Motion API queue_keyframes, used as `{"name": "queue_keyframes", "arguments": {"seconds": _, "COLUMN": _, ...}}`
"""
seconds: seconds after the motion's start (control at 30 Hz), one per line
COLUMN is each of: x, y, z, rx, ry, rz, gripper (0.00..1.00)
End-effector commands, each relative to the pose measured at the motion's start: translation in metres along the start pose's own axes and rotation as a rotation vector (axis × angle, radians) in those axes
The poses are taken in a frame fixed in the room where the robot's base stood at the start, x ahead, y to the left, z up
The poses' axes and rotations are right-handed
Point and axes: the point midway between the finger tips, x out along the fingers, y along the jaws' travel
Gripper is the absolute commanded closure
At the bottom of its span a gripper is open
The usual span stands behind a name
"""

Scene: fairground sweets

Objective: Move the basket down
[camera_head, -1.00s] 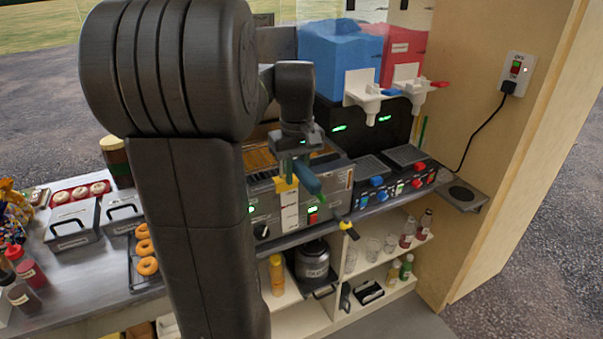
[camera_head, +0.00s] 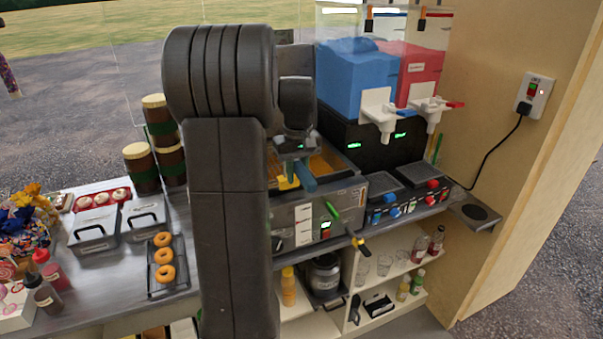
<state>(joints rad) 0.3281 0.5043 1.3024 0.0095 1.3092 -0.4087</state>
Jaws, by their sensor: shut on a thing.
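The fryer (camera_head: 296,236) stands on the counter in the middle, with golden oil (camera_head: 333,161) showing in its open top. My gripper (camera_head: 292,172) is above the fryer's front edge and is shut on a teal handle (camera_head: 308,184), which I take to be the basket's. A yellow part (camera_head: 287,183) shows beside the handle, by the jaws. The basket's mesh is hidden or too small to make out, so I cannot tell its height against the oil. My arm hides the fryer's left side.
Right of the fryer are a control unit (camera_head: 405,203) and blue (camera_head: 352,80) and red (camera_head: 424,72) drink tanks. Doughnuts (camera_head: 164,256) lie left. Shelves with bottles are below.

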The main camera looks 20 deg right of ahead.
Motion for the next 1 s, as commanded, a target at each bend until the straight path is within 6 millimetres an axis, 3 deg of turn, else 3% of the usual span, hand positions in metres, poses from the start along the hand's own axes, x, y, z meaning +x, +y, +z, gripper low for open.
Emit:
{"name": "queue_keyframes", "arguments": {"seconds": 0.6, "x": 0.004, "y": -0.001, "z": -0.053, "rx": 0.0, "ry": 0.0, "rz": -0.002, "gripper": 1.0}}
{"name": "queue_keyframes", "arguments": {"seconds": 1.0, "x": 0.003, "y": 0.0, "z": -0.062, "rx": 0.0, "ry": 0.0, "rz": -0.001, "gripper": 1.0}}
